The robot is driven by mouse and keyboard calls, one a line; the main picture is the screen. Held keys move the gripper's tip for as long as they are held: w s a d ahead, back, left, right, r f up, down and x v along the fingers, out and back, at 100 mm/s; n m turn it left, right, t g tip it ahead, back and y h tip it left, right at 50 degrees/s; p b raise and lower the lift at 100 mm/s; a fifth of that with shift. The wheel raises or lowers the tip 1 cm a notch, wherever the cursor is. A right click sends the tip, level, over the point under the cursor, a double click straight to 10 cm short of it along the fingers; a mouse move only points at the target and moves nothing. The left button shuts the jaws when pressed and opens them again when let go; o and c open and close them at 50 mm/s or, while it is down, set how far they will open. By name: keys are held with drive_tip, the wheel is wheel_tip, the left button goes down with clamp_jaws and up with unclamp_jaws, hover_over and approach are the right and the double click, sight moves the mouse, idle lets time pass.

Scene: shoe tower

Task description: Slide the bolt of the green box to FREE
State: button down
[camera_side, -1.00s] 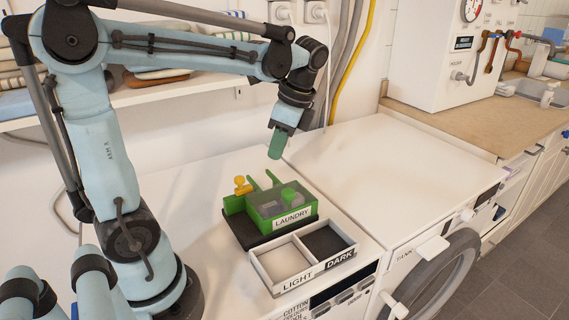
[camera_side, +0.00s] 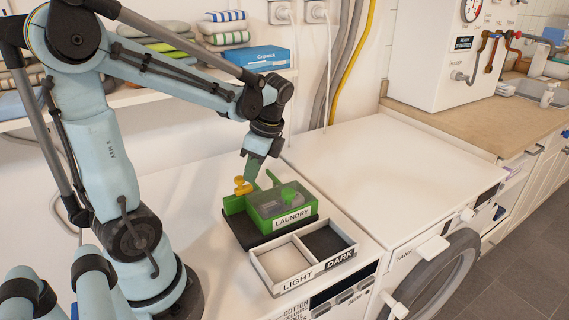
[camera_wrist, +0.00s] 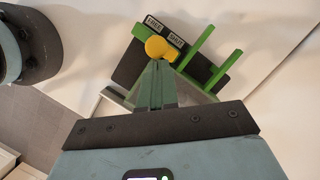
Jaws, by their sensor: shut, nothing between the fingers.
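The green box (camera_side: 268,214), marked LAUNDRY, stands on a dark base and has a see-through top with a green knob on it. Its yellow bolt knob (camera_side: 241,186) is at the back left; it also shows in the wrist view (camera_wrist: 157,47). In the wrist view two small dark labels (camera_wrist: 164,30) lie just beyond the yellow knob, seemingly FREE at left and SHUT at right. I cannot tell which the bolt lines up with. My gripper (camera_side: 248,180) is shut and empty, its tips low and close beside the yellow knob. Contact cannot be made out.
A white tray (camera_side: 262,272) with LIGHT and DARK compartments stands in front of the box. Two green uprights (camera_wrist: 200,48) rise from the box near the knob. The white top to the right (camera_side: 390,165) is clear. A shelf with folded cloths is behind.

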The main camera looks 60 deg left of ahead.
drive_tip(key=s, duration=0.3)
drive_tip(key=shift+s, duration=0.3)
idle(0.4)
drive_tip(key=w+d, duration=0.3)
drive_tip(key=shift+w+r, duration=0.1)
drive_tip(key=shift+r, duration=0.3)
drive_tip(key=v, duration=1)
drive_tip(key=shift+s, duration=0.2)
drive_tip(key=shift+a, duration=0.1)
